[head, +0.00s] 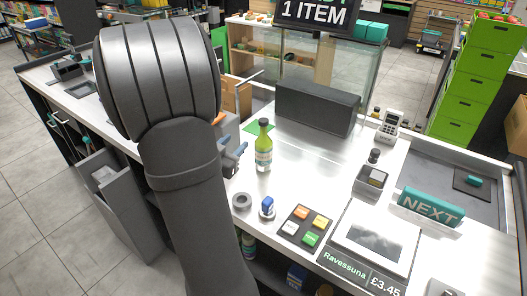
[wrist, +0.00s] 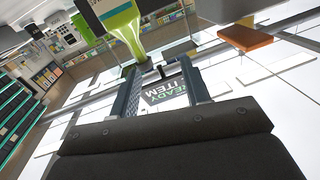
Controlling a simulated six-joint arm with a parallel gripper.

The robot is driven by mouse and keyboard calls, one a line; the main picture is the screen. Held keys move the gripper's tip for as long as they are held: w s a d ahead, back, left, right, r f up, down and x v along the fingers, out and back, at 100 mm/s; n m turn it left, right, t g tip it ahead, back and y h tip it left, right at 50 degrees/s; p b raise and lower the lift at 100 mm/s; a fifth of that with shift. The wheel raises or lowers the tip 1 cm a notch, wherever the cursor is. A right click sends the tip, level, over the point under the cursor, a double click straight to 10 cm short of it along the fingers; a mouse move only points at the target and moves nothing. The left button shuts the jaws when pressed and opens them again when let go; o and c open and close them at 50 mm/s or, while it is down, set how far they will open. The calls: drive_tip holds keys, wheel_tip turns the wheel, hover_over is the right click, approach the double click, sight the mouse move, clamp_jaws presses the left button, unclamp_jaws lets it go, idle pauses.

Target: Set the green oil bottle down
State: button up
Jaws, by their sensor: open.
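The green oil bottle (head: 264,155) stands upright on the white counter (head: 310,150) in the head view. It has a dark cap and a pale label. My gripper (head: 236,158) is just left of the bottle, partly hidden behind my arm. In the wrist view, my gripper (wrist: 162,85) is open, with its two fingers apart and nothing seen held between them. The bottle (wrist: 124,28) shows at the top of that view, beyond the fingers, with its lower part cut off. I cannot tell whether a finger touches it.
A dark grey box-shaped screen (head: 318,108) stands behind the bottle. A stamp (head: 267,207), a round grey dish (head: 242,201) and a button pad (head: 304,226) lie in front. A small open box (head: 371,180) and a card reader (head: 390,124) are to the right.

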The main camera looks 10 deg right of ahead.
drive_tip(key=s+a+f+m+g+h, duration=0.1)
drive_tip(key=s+a+m+g+h, duration=0.1)
drive_tip(key=s+a+g+h, duration=0.1)
approach(263, 135)
drive_tip(key=shift+g+h, duration=0.3)
drive_tip(key=shift+h, duration=0.1)
drive_tip(key=x, duration=0.5)
drive_tip(key=shift+w+d+f, duration=0.1)
drive_tip(key=shift+w+f, duration=0.05)
drive_tip(key=shift+w, duration=0.25)
drive_tip(key=shift+w+x, duration=0.25)
drive_tip(key=shift+x, duration=2.4)
drive_tip(key=shift+a, duration=0.25)
clamp_jaws()
